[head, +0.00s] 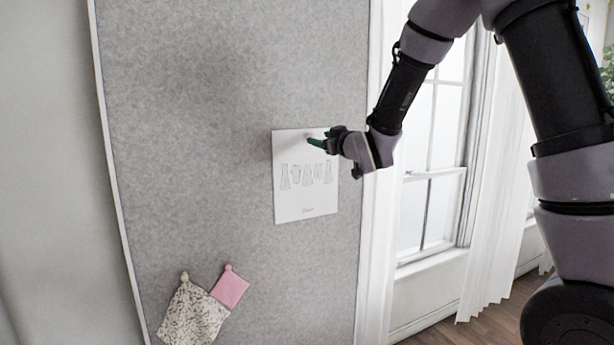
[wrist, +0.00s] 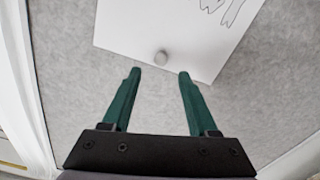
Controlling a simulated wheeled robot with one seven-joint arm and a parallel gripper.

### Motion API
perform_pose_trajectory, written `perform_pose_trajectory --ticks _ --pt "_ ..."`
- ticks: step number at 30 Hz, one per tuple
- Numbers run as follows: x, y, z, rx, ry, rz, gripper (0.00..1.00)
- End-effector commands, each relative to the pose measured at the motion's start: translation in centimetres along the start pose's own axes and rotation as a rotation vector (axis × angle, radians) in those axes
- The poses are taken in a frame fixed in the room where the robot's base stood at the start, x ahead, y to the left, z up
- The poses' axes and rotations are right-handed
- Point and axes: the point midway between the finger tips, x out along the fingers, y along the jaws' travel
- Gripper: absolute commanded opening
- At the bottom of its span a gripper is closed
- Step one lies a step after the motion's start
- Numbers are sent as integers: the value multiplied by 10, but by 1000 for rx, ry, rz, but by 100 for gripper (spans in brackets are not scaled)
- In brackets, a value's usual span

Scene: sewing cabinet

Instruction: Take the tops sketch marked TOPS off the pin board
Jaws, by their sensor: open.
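A white paper sketch (head: 305,198) with a row of small garment drawings hangs on the grey pin board (head: 200,120). The small print at its foot is too small to read. My gripper (head: 315,142) is at the upper right part of the sheet. In the wrist view the sheet (wrist: 150,25) shows a round grey pin (wrist: 160,58) near its edge. The two green fingers of my gripper (wrist: 158,78) are spread apart, with the pin just beyond and between their tips. Nothing is between the fingers.
Two fabric swatches, one speckled (head: 192,315) and one pink (head: 230,288), are pinned low on the board. A window (head: 432,170) with white curtains (head: 492,240) is to the right. The board around the sheet's left side is bare.

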Motion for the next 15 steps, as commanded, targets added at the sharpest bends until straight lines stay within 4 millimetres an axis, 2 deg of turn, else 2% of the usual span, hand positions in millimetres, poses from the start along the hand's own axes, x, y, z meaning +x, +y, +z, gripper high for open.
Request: perform_pose_trajectory --ticks 4,10,15 --pt "13 -1 1 -1 0 -1 60" --pt "43 -3 1 -1 0 -1 60" --pt "54 -2 1 0 0 -1 60"
